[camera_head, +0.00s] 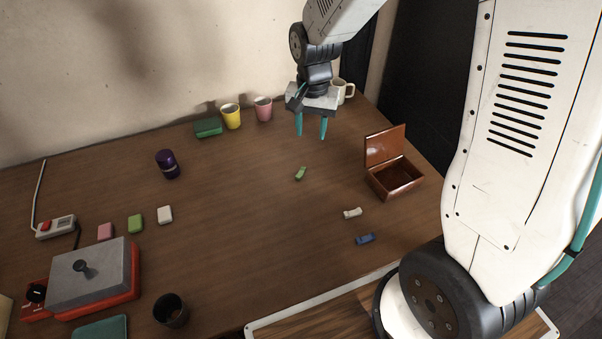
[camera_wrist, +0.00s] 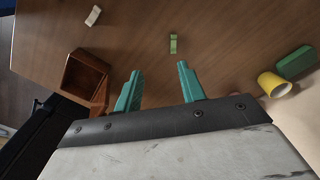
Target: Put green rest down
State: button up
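The green rest (camera_head: 300,174) is a small light-green piece lying on the bare middle of the wooden table. It also shows in the wrist view (camera_wrist: 173,43), beyond my fingertips and apart from them. My gripper (camera_head: 311,137) hangs above the table with its teal fingers pointing down. In the wrist view its two fingers (camera_wrist: 160,70) are spread, with nothing between them. A white rest (camera_head: 352,213) and a blue rest (camera_head: 365,239) lie to the right and nearer.
An open brown box (camera_head: 394,178) stands at right, its lid up. Yellow (camera_head: 231,117), pink (camera_head: 263,109) and white (camera_head: 343,90) cups and a green box (camera_head: 207,127) line the back. A purple jar (camera_head: 167,164) stands left; a dark cup (camera_head: 171,311) stands in front.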

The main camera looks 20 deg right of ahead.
jog(key=m, duration=0.2)
send_over(301, 172)
notch_tip(301, 172, down, 10)
notch_tip(301, 172, down, 9)
jog(key=shift+s+a+r, duration=0.1)
jog(key=shift+r, duration=0.1)
grip_shut()
